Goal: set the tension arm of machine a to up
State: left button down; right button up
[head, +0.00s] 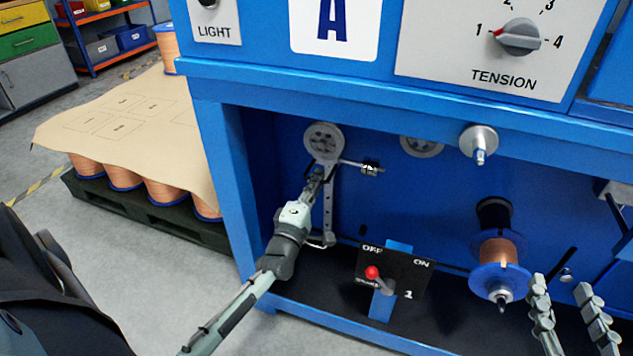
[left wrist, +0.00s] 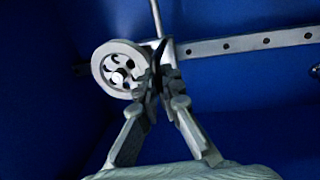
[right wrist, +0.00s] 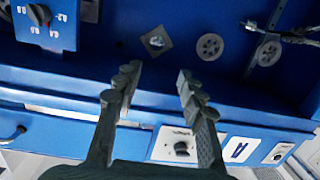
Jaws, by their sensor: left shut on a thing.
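The tension arm of machine A is a grey bar with holes (head: 328,210), standing nearly upright in the blue bay, with a grey pulley (head: 323,139) at its top end. My left gripper (head: 318,174) is shut on the arm just below the pulley. In the left wrist view, its fingers (left wrist: 160,80) close beside the pulley (left wrist: 122,70), partly hiding the bar (left wrist: 245,45). My right gripper (head: 570,305) is open and empty at the lower right; its fingers also show in the right wrist view (right wrist: 155,85).
An OFF/ON switch plate (head: 410,283) with a red-knobbed lever stands right of my left forearm. A copper spool (head: 498,255) sits further right. A tension dial (head: 520,37) is on the panel above. A pallet of covered spools (head: 130,120) stands left.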

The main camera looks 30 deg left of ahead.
aim_at(324, 149)
pick_arm(q)
notch_tip(324, 149, up, 3)
jog(key=shift+r+p, duration=0.15)
jog(key=shift+p, duration=0.7)
jog(key=shift+r+p, duration=0.85)
pick_arm(e)
jog(key=s+d+f+g+h, duration=0.2)
jog(key=s+d+f+g, duration=0.3)
jog(key=d+f, duration=0.1)
jog(key=s+d+f+m+g+h, duration=0.1)
jog(key=s+d+f+g+h, duration=0.2)
jog(key=s+d+f+g, duration=0.2)
notch_tip(324, 149, down, 4)
jog(key=shift+d+r+m+h, duration=0.25)
jog(key=shift+d+m+h, duration=0.05)
jog(key=shift+d, duration=0.95)
jog(key=shift+s, duration=0.1)
pick_arm(q)
jog(key=c, duration=1.7)
grip_release()
jog(key=shift+s+f, duration=0.1)
jog(key=v, duration=1.1)
jog(key=shift+s+d, duration=0.15)
jog(key=shift+s, duration=0.25)
